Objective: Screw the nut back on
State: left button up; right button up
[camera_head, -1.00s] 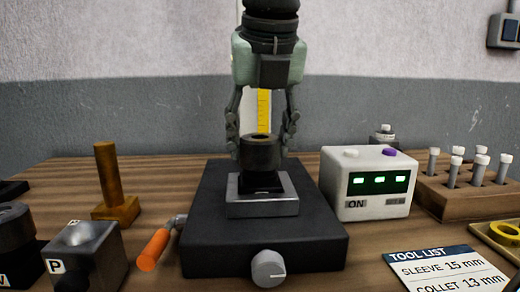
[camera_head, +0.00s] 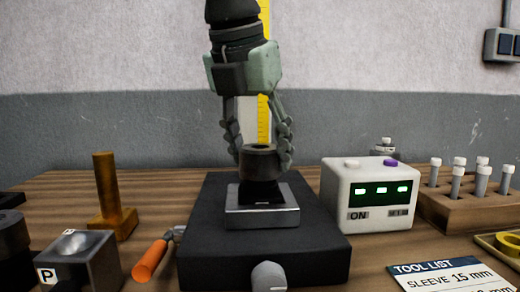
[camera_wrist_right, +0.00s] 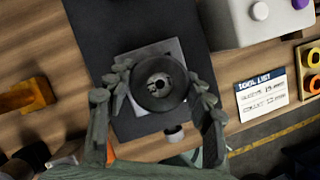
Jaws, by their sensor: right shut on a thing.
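The dark ring-shaped nut (camera_head: 259,160) sits over the black post (camera_head: 260,190) on the square metal plate (camera_head: 262,217) of the black base. My right gripper (camera_head: 260,152) comes down from above with its fingers shut on the nut from both sides. In the right wrist view the nut (camera_wrist_right: 160,82) shows as a dark ring with a bright core in its hole, between the two fingers (camera_wrist_right: 163,90). The nut's exact seating on the post is hidden. My left gripper is not in view.
A white box with green displays (camera_head: 370,193) stands right of the black base (camera_head: 320,240). A wooden rack (camera_head: 455,208) holds several white-capped pins. A tool list card (camera_head: 450,278) lies at front right.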

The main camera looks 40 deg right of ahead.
jog(key=m+g, duration=0.1)
jog(key=m, duration=0.1)
jog(key=m+g+p, duration=0.1)
jog(key=m, duration=0.2)
jog(key=shift+r, duration=0.15)
jog(key=shift+m+g+h+p, duration=0.3)
jog(key=shift+m, duration=0.6)
jog(key=o, duration=1.3)
jog(key=shift+o, duration=0.2)
